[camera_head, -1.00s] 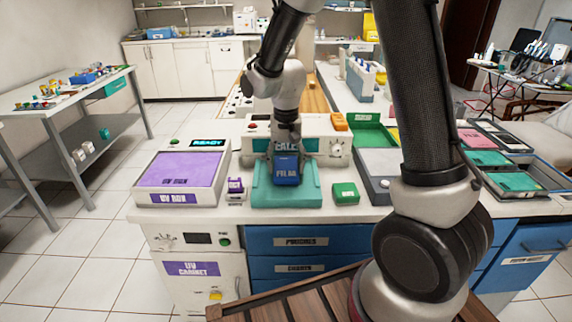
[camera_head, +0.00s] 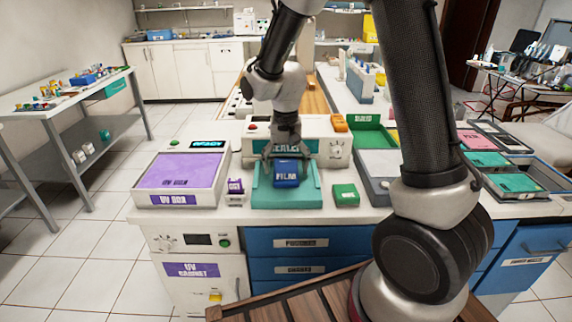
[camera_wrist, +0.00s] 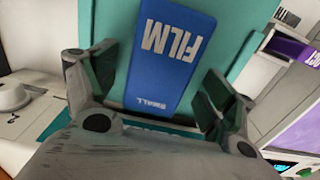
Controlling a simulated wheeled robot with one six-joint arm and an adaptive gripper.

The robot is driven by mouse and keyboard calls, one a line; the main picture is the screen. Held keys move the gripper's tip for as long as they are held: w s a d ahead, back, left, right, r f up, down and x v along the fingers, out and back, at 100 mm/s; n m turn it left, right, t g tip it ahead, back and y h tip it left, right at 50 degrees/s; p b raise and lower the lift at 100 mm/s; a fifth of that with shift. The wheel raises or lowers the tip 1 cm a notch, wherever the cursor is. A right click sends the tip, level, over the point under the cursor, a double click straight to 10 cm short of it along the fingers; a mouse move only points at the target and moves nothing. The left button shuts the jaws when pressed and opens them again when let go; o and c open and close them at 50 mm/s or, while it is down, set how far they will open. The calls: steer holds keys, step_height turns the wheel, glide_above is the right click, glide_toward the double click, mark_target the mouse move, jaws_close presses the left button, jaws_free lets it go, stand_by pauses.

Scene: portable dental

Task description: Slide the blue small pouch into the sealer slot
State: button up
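The blue small pouch (camera_head: 287,175), lettered FILM, lies on the teal tray (camera_head: 262,197) in front of the white sealer (camera_head: 318,128). In the wrist view the pouch (camera_wrist: 165,55) shows FILM and SMALL, flat over the teal surface. My gripper (camera_head: 287,158) is over the pouch's sealer-side end. In the wrist view its two fingers (camera_wrist: 155,92) are spread on either side of the pouch, with a gap at each side. My gripper and arm hide the sealer slot, so I cannot tell whether the pouch's far end is in it.
A purple-topped UV box (camera_head: 180,170) stands left of the tray, with a small purple block (camera_head: 235,186) between. A green block (camera_head: 345,193) is close on the right. A green tray (camera_head: 372,137) and grey-edged trays (camera_head: 512,181) lie farther right.

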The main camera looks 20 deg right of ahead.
steer(key=shift+r, duration=0.1)
step_height(320, 180, up, 12)
steer(key=s+d+r+n+t, duration=0.1)
steer(key=s+d+r, duration=0.1)
steer(key=s+d, duration=0.2)
steer(key=s+d+r+n+t, duration=0.1)
steer(key=s+d, duration=0.4)
steer(key=s, duration=0.6)
steer(key=s+d+r+n+t, duration=0.1)
steer(key=s+d+r, duration=0.3)
steer(key=s, duration=0.4)
steer(key=shift+s+d+r+n+t, duration=0.15)
steer(key=shift+d+r+n+t, duration=0.15)
steer(key=shift+t, duration=0.4)
stand_by(0.5)
